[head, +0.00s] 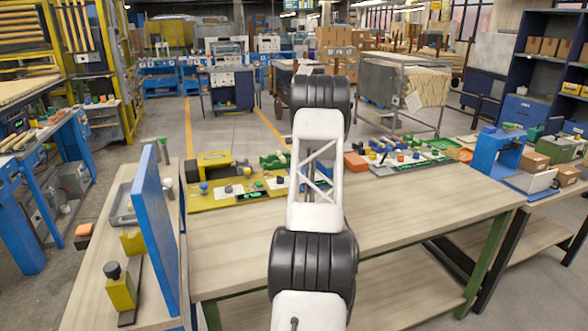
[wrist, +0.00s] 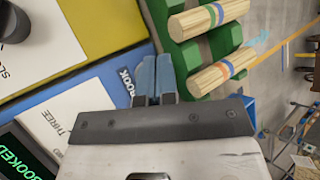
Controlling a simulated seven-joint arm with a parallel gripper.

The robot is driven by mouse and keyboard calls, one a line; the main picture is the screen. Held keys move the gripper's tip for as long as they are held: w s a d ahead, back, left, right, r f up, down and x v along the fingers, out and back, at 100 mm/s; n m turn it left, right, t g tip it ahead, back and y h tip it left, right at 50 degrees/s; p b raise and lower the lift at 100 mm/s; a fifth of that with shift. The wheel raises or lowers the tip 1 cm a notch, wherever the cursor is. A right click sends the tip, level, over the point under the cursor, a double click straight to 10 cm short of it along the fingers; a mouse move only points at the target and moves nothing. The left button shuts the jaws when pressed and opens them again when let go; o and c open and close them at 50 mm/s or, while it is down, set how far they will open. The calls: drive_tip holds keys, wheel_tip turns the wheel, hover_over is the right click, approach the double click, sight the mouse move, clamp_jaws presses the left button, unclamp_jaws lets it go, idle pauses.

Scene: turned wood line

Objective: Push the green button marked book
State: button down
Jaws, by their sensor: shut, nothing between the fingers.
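My gripper (wrist: 156,75) is shut and empty, with its blue fingertips together in the wrist view. It sits over the end of a blue panel (wrist: 95,80), right beside the printed word BOOK (wrist: 126,80). I cannot make out the green button in the wrist view; the fingers or gripper body may cover it. I cannot tell whether the fingertips touch anything. A dark display (wrist: 22,155) at the lower left reads BOOKED in green letters. In the head view my arm hides the gripper and this part of the bench.
A green rack (wrist: 190,55) holding striped wooden pieces (wrist: 208,18) stands close beside the fingers. A yellow panel (wrist: 100,25) with a dark knob (wrist: 14,22) adjoins the blue one. An upright blue board (head: 157,235) stands left; the bench front (head: 420,220) is clear.

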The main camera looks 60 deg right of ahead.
drive_tip(key=shift+r, duration=0.2)
drive_tip(key=shift+r, duration=2.35)
drive_tip(key=shift+w+a, duration=0.1)
